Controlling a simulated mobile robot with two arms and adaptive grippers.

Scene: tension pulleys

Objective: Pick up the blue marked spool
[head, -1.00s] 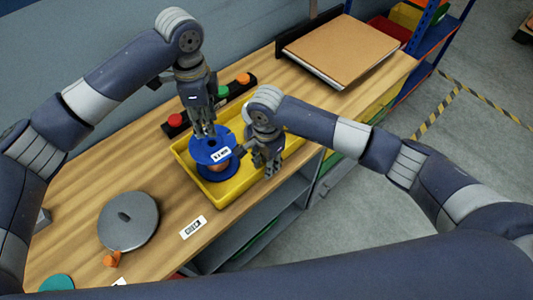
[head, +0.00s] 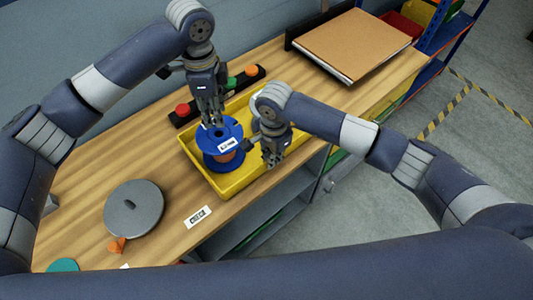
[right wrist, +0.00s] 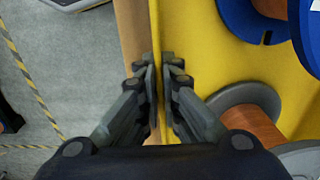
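A blue spool (head: 229,135) with copper-coloured winding and a white label on its top flange stands in the yellow tray (head: 232,188) in the head view. Its blue flange also shows at the top of the right wrist view (right wrist: 240,18). My left gripper (head: 213,122) points down at the far side of the spool's top flange; whether its fingers are closed on it is unclear. My right gripper (head: 271,160) is at the tray's near right side. In the right wrist view its fingers (right wrist: 160,75) sit closely on both sides of the tray's wall.
A grey spool with copper winding (right wrist: 250,118) lies in the tray beside the right fingers. A black strip with red (head: 183,109), green and orange knobs is behind the tray. A grey disc (head: 133,208) and an orange piece (head: 117,244) are at left. A brown board (head: 350,45) is at back right.

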